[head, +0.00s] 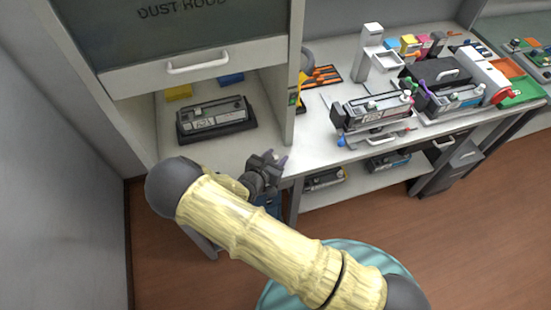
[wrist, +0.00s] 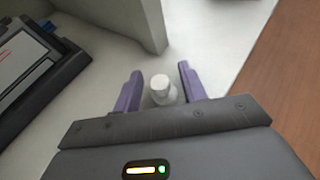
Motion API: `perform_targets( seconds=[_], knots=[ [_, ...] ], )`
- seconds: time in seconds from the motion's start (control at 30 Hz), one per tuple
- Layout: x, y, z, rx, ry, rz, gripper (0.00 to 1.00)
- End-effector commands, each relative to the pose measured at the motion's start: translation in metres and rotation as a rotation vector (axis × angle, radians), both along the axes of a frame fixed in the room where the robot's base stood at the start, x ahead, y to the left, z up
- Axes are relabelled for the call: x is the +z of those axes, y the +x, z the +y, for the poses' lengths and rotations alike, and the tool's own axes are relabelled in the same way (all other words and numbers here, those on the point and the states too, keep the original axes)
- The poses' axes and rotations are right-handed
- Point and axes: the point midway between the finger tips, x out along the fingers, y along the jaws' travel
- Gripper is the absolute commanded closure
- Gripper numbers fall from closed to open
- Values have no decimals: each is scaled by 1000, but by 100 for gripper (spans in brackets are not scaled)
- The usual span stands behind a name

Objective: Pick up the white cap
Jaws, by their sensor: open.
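The white cap (wrist: 161,89) is a small, pale, rounded piece with a narrower top. It stands on the light bench surface in the wrist view. My gripper (wrist: 161,73) is open, with one purple finger on each side of the cap. Gaps show between the cap and both fingers, so I see no grip on it. The cap's lower part is hidden by the gripper body. In the head view my gripper (head: 270,160) is at the bench's front edge, by the dust hood's right post, and I cannot make out the cap there.
A black and grey toner cartridge (head: 215,118) lies inside the dust hood (head: 190,68), left of my gripper. The hood's post (wrist: 152,22) rises just beyond the fingers. More cartridges (head: 375,112) stand on the bench to the right. The bench edge is close on the right.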

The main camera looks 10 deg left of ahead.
Motion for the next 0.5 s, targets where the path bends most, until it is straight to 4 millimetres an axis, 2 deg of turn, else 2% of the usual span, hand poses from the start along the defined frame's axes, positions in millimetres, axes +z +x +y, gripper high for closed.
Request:
perform_targets(
  seconds=[0.37,0.5],
  knots=[
    [0,0,0,-1,0,0,60],
    [0,0,0,-1,0,0,88]
  ],
)
